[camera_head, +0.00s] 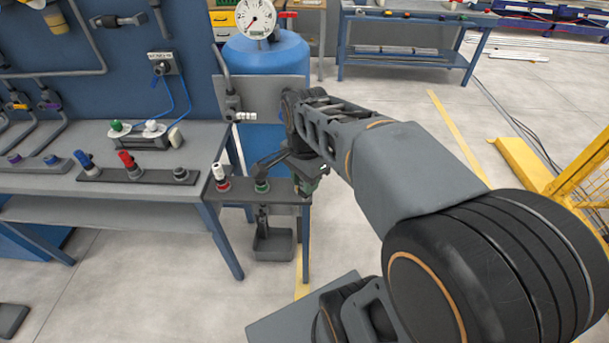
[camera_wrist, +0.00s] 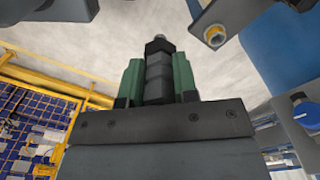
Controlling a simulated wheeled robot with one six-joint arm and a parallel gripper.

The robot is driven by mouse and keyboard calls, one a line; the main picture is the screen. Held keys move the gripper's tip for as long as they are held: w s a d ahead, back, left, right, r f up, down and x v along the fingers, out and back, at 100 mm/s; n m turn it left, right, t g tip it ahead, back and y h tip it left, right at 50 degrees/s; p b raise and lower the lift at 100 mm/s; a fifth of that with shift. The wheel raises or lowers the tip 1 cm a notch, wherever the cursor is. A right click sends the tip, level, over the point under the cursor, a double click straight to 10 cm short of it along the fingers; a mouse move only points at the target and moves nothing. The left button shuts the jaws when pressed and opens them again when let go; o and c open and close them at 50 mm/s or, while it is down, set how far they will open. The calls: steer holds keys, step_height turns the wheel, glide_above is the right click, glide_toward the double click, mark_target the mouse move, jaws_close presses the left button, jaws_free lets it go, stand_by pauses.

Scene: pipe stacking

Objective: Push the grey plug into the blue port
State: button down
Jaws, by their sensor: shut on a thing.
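My gripper (camera_wrist: 158,68) is shut on a dark grey plug (camera_wrist: 158,82), held between two green fingertips in the wrist view. The plug's narrow tip sticks out past the fingers, with pale floor behind it. In the head view my wrist hangs beside a dark shelf at the bench's right end; the held plug cannot be made out clearly there. A blue round fitting (camera_wrist: 305,111) on a grey bracket shows at the right of the wrist view, apart from the plug. I cannot tell whether it is the blue port.
A dark rack on the bench holds a blue fitting (camera_head: 84,160), a red one (camera_head: 128,161) and a dark one (camera_head: 181,175). A red-and-white fitting (camera_head: 220,178) and a green one (camera_head: 262,186) stand on the shelf (camera_head: 240,198). A blue tank (camera_head: 268,60) stands behind.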

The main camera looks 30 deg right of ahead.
steer(key=shift+r, duration=0.1)
stand_by(0.3)
step_height(320, 180, up, 8)
steer(key=p, duration=0.7)
stand_by(0.4)
